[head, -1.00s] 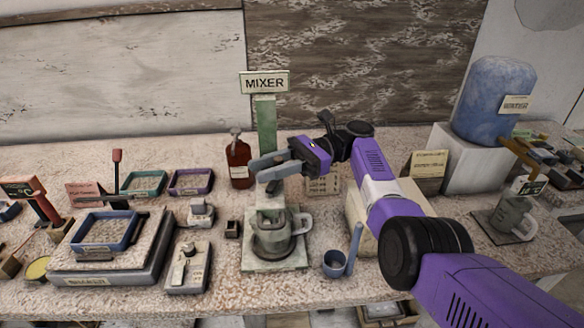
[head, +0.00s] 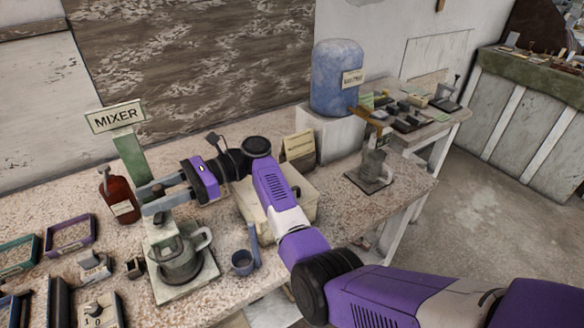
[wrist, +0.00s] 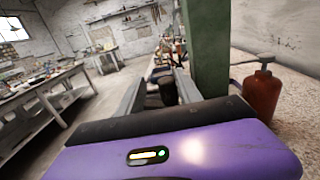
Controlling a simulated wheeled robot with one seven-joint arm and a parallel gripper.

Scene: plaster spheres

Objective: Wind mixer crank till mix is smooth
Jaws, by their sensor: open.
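The mixer has a green post (head: 131,158) under a MIXER sign (head: 116,117); the post also shows in the wrist view (wrist: 206,45). A metal jug (head: 178,262) with a handle stands on the mixer's base plate (head: 190,291). Its mix is too small to judge. My gripper (head: 150,200) is open above the jug, beside the post. In the wrist view, a dark round knob (wrist: 160,92), apparently the crank's handle, shows between the open fingers of my gripper (wrist: 158,97). I cannot tell whether they touch it. The crank arm is mostly hidden.
A pale box (head: 300,205) lies under my arm. A blue water jug (head: 336,80) and another metal jug (head: 373,165) are farther right.

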